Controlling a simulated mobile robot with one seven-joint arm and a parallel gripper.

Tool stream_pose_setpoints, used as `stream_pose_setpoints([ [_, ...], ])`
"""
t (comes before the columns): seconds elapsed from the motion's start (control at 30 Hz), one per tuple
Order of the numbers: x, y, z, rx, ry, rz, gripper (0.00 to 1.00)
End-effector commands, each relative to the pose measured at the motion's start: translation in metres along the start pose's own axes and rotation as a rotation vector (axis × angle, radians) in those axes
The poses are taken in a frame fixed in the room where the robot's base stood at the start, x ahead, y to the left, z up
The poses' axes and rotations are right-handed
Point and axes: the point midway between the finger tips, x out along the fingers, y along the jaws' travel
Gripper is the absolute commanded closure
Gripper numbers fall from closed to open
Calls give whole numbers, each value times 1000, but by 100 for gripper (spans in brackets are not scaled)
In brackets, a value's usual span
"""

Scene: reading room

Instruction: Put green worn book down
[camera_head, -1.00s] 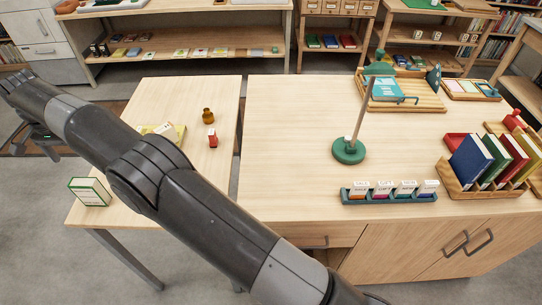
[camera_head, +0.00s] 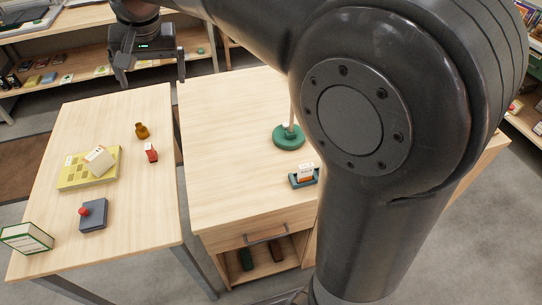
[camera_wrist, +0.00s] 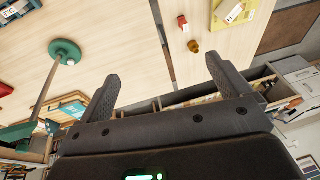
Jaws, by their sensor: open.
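My gripper (camera_head: 152,78) is open and empty, held in the air beyond the far end of the tables. In the wrist view the two fingers of my gripper (camera_wrist: 162,74) are wide apart with nothing between them. A green and white box-like item (camera_head: 27,238) lies at the near left corner of the left table (camera_head: 135,215). My arm hides the right part of the desk (camera_head: 235,115).
The left table holds a yellow tray (camera_head: 72,182), a grey box with a red knob (camera_head: 93,215), a brown bottle (camera_head: 142,131) and a red item (camera_head: 151,153). A green lamp base (camera_head: 288,138) stands on the desk. The desk's left part is clear.

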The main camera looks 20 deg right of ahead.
Motion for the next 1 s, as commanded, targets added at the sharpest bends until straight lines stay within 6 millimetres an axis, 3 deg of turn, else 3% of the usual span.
stream_pose_setpoints([
  [0.03, -9, 23, 10, 6, 18, 2, 6],
  [0.2, -24, 88, 51, 0, 73, 14, 6],
  [0.5, -22, 180, 144, -14, 169, 61, 6],
  [0.73, -3, 220, 207, -28, 223, 105, 6],
  [0.83, 4, 228, 222, -32, 235, 117, 6],
  [1.0, 9, 233, 231, -36, 241, 125, 6],
])
